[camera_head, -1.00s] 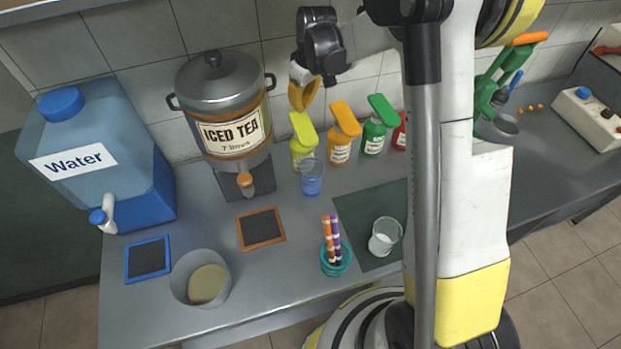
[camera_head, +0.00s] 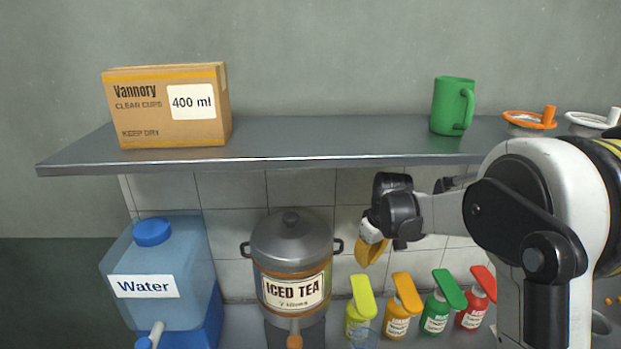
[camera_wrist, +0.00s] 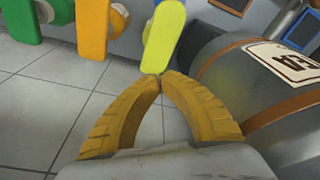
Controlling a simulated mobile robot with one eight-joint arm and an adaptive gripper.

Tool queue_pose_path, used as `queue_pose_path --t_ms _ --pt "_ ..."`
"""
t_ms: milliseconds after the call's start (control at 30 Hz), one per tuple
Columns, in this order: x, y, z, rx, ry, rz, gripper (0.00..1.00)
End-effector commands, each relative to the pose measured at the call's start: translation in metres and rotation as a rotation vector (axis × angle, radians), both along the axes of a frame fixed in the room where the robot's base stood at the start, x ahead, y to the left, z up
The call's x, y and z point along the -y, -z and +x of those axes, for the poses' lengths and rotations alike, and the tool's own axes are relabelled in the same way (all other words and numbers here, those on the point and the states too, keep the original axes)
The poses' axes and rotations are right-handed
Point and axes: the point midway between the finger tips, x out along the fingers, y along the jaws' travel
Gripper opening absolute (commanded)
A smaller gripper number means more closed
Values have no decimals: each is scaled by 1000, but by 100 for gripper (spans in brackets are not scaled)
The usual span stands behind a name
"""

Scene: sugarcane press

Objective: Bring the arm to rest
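My gripper (camera_head: 370,252) hangs at the end of my arm in front of the tiled wall, to the right of the iced tea pot (camera_head: 291,255) and above the row of bottles. It also shows in the wrist view (camera_wrist: 160,77), where its two yellow-brown fingers curve together and meet at the tips. Nothing is held between them. The yellow-green flap of a bottle (camera_wrist: 163,35) shows just beyond the tips. My arm extends from the right side of the head view.
A metal shelf (camera_head: 300,140) spans above, holding a cardboard cup box (camera_head: 166,105) and a green mug (camera_head: 452,105). Strainers (camera_head: 530,119) sit at its right. The water tank (camera_head: 160,275) stands left. Orange (camera_head: 402,306), green (camera_head: 441,302) and red (camera_head: 476,299) bottles stand below.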

Motion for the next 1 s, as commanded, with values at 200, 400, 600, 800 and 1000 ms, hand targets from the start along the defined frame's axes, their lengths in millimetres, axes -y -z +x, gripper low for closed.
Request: queue_pose_path --t_ms 200,400,600,800,1000 --pt "-2 -27 -52 72 99 0 0" --pt "-3 -41 -123 165 220 13 0" --pt "-3 -27 -198 261 339 41 0" --pt "-2 7 -259 347 440 80 0" --pt "-1 29 -287 395 491 105 0"
